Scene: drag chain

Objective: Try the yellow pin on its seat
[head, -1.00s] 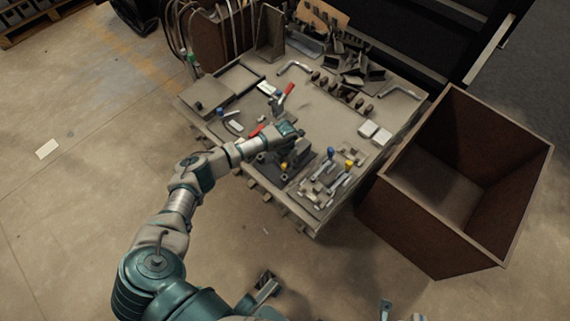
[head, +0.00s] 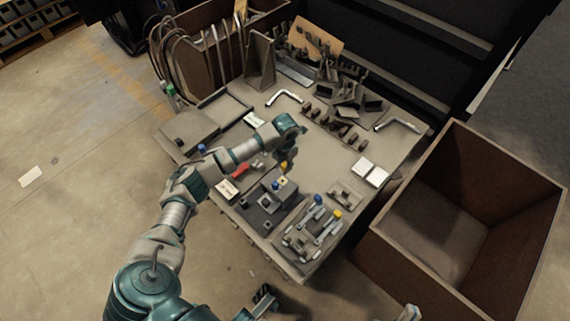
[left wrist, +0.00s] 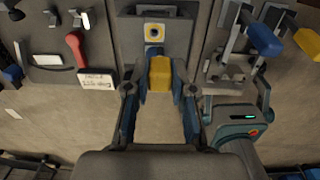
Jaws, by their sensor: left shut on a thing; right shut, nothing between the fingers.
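The yellow pin (left wrist: 160,74) is between the fingertips of my left gripper (left wrist: 160,88), which is shut on it. In the head view the pin (head: 284,165) hangs under the left gripper (head: 286,156). A dark grey fixture (head: 265,204) stands near the front of the table, with a raised block on it. My right gripper (head: 410,313) is partly visible at the bottom edge, away from the table.
Clamps with a blue handle (head: 318,199) and a yellow handle (head: 337,214) stand right of the fixture. A red handle (head: 240,169) and a white label (head: 226,189) lie left of it. A large brown bin (head: 400,262) stands right of the table.

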